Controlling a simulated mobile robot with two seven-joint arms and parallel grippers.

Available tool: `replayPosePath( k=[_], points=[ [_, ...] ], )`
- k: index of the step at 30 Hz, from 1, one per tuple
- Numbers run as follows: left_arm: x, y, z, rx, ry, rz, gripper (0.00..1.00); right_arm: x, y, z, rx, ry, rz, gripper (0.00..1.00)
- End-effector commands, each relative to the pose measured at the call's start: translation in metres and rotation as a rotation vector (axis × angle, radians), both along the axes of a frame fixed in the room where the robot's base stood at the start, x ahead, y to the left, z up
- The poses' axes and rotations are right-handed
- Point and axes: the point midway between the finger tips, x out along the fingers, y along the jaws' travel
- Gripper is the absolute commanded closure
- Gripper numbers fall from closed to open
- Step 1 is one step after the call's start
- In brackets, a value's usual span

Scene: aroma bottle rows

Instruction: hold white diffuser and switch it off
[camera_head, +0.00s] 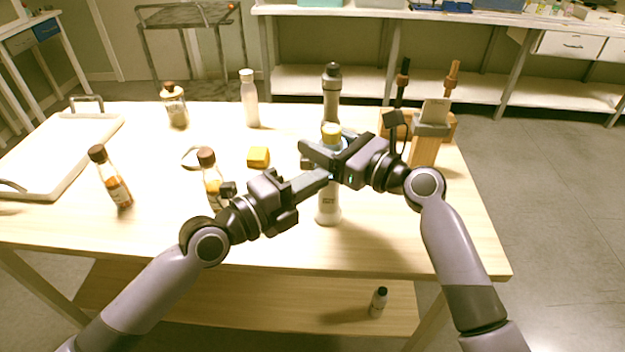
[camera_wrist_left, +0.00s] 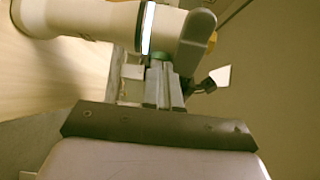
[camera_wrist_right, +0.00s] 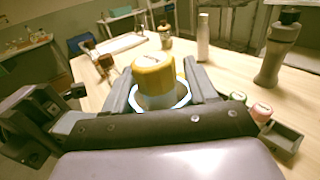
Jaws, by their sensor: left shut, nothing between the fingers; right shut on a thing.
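The white diffuser (camera_head: 328,211) stands upright near the table's front edge, with a yellow top (camera_head: 331,131). A bright pale-blue ring shows below the yellow top (camera_wrist_right: 153,77) in the right wrist view. My right gripper (camera_head: 326,155) is shut on the diffuser's upper part, with its fingers on either side. My left gripper (camera_head: 324,176) is shut and empty, its tips right by the diffuser below the right gripper. In the left wrist view the diffuser (camera_wrist_left: 85,20) lies across the top, close to the shut fingers (camera_wrist_left: 163,88). Whether they touch it I cannot tell.
Brown-capped bottles (camera_head: 113,180) stand at the left, one (camera_head: 211,180) behind my left gripper. A yellow block (camera_head: 258,157) lies mid-table. A white bottle (camera_head: 249,100) and a grey bottle (camera_head: 332,92) stand behind. A wooden holder (camera_head: 424,150) is at right, a tray (camera_head: 50,160) at left.

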Motion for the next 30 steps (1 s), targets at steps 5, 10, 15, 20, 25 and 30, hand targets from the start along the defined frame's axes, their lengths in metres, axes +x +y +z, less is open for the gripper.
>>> replayPosePath(
  k=[5,10,15,20,25,30],
  points=[
    [0.0,0.0,0.0,0.0,0.0,0.0,1.0,0.0,0.0,0.0,0.001,0.002,0.001,0.79],
    [0.004,0.0,0.0,0.005,-0.002,-0.001,1.0,0.0,0.0,0.0,0.001,0.002,0.001,0.79],
    [0.014,0.0,0.0,0.005,-0.002,0.0,1.0,0.0,0.001,0.0,0.001,0.002,0.002,0.79],
    [0.018,0.001,0.0,0.001,-0.001,0.002,1.0,-0.002,0.002,-0.001,0.001,0.003,0.007,0.79],
    [0.019,0.002,0.0,0.001,-0.001,0.005,1.0,-0.003,0.004,-0.001,0.002,0.005,0.013,0.78],
    [0.018,0.002,0.0,0.001,-0.002,0.006,1.0,-0.004,0.005,0.0,0.006,0.006,0.014,0.78]
  ],
)
